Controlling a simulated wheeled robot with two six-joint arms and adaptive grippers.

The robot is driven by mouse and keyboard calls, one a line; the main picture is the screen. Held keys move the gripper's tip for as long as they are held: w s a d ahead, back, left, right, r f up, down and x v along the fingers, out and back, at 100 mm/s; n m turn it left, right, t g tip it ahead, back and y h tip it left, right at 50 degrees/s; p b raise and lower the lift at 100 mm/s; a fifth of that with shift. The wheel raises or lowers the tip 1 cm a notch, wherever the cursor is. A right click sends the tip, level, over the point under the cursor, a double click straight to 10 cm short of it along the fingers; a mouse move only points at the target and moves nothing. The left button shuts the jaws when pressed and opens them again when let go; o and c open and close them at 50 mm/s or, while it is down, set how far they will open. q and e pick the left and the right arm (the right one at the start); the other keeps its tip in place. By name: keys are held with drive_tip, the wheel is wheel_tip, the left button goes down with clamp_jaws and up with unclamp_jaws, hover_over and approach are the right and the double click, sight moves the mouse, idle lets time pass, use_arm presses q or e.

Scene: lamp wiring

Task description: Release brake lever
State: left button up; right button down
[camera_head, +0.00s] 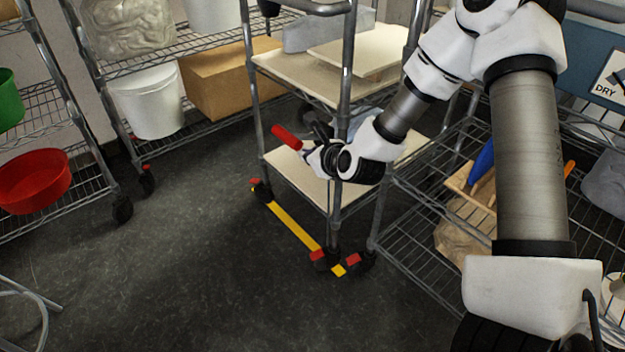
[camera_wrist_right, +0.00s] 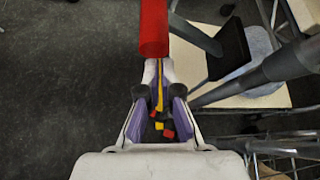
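In the right wrist view the red grip (camera_wrist_right: 153,28) starts at the fingertips of my right gripper (camera_wrist_right: 159,68) and runs out of the top edge. The fingers are close together and appear shut on its near end. A yellow bar (camera_head: 294,226) runs low between the cart's casters, with red tabs (camera_head: 352,259) at the wheels. My left gripper is not in view.
Wire shelves hold a white bucket (camera_head: 149,103), a cardboard box (camera_head: 222,82) and a red bowl (camera_head: 34,180) on the left. Another wire rack (camera_head: 430,235) stands close to the cart's right. The dark floor (camera_head: 190,260) at front left is mostly clear.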

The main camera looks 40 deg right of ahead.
drive_tip(key=shift+r, duration=0.1)
idle(0.3)
wheel_tip(320, 180, down, 4)
drive_tip(key=s+b, duration=0.1)
drive_tip(key=b, duration=0.2)
use_arm(q)
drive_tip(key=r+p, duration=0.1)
drive_tip(key=p, duration=0.1)
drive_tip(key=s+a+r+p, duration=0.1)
drive_tip(key=p, duration=0.2)
use_arm(e)
drive_tip(key=v, duration=0.9)
drive_tip(key=shift+s+d+r, duration=0.25)
drive_tip(key=shift+d+r, duration=0.1)
drive_tip(key=shift+d, duration=0.2)
